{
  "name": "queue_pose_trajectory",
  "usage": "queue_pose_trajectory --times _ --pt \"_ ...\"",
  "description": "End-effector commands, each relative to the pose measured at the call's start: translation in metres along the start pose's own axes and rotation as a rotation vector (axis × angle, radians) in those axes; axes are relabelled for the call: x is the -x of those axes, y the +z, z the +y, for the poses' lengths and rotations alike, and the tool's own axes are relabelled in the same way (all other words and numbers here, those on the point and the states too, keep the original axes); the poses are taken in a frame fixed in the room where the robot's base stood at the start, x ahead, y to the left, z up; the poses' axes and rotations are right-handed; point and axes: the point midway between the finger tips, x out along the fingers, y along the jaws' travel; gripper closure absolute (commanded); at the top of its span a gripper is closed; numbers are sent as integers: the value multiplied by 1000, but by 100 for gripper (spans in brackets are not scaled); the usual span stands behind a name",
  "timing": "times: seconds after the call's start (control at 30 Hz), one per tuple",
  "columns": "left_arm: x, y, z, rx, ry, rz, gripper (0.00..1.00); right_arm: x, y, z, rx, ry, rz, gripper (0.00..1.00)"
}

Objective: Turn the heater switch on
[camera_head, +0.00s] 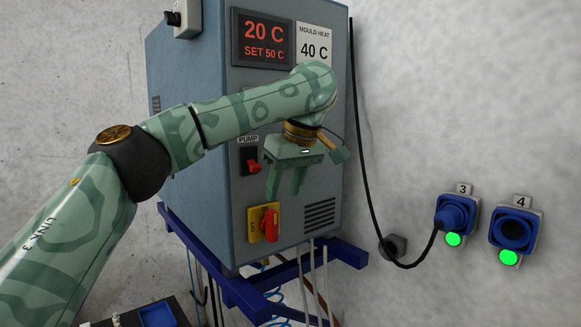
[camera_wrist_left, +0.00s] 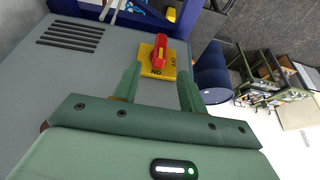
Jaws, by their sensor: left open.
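The grey heater cabinet (camera_head: 185,170) hangs on a blue frame in the head view. No label reading heater shows; part of the panel is hidden behind my left gripper. A red rotary handle on a yellow plate (camera_head: 263,222) sits low on the front. In the left wrist view the red handle (camera_wrist_left: 159,54) lies beyond and between my fingertips. A black switch with a red lever (camera_head: 251,162) sits under a PUMP label. My left gripper (camera_head: 285,192) is open and empty in front of the panel, fingers down, above and right of the rotary handle. My right gripper is out of view.
The display (camera_head: 263,38) reads 20 C, SET 50 C; a sign (camera_head: 314,44) reads MOULD HEAT 40 C. A black cable runs down to blue wall socket 3 (camera_head: 455,215); socket 4 (camera_head: 513,230) is empty. A blue drum (camera_wrist_left: 211,72) stands beyond in the wrist view.

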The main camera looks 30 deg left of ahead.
Motion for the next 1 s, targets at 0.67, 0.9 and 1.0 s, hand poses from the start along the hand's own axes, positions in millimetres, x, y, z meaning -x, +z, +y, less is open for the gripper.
queue_pose_trajectory --times 0.67,0.9,1.0 --pt "50 0 0 -2 -2 -1 58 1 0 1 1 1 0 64" --pt "44 3 3 -9 -3 -5 58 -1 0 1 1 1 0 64" --pt "16 19 17 -49 1 -28 58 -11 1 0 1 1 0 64"
